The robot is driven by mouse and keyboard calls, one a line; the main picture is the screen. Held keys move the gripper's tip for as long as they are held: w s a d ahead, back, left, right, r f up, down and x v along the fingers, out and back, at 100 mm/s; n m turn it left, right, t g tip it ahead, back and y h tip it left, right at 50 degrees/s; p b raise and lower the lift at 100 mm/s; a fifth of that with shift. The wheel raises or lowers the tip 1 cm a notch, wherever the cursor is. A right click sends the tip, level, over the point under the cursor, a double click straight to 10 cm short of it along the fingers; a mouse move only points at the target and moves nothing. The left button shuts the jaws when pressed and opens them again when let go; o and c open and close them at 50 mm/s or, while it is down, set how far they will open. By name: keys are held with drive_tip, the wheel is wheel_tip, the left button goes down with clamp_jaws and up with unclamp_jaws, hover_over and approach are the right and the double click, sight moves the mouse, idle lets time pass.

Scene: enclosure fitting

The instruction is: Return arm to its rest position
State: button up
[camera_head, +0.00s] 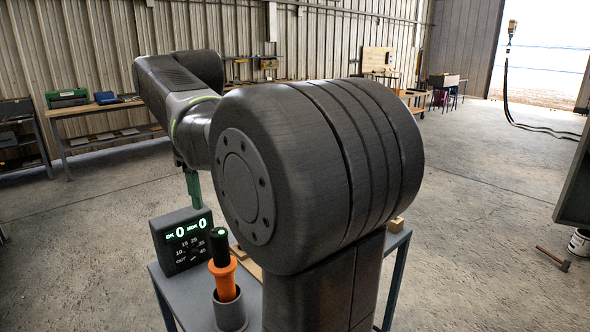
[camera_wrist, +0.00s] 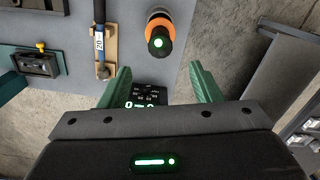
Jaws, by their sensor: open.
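My gripper (camera_wrist: 160,82) shows in the wrist view with its two green fingers spread apart and nothing between their tips. My arm is bent and fills the middle of the head view. The display box (camera_head: 183,240) reads "OK 0" and "NOK 0". It also shows in the wrist view (camera_wrist: 150,94), below and between the fingers.
An orange-and-black screwdriver (camera_head: 222,272) stands in a grey cup (camera_head: 230,311) on the grey table (camera_head: 190,304). A hammer (camera_head: 553,258) lies on the floor at right.

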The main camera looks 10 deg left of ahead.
sight(219, 232)
wheel_tip(219, 232, down, 13)
drive_tip(key=shift+d+f+b, duration=0.15)
drive_tip(key=shift+f+b, duration=0.05)
drive_tip(key=shift+b, duration=0.3)
drive_tip(key=shift+s+r+p, duration=0.1)
drive_tip(key=shift+r+p, duration=0.7)
drive_tip(key=shift+r, duration=0.75)
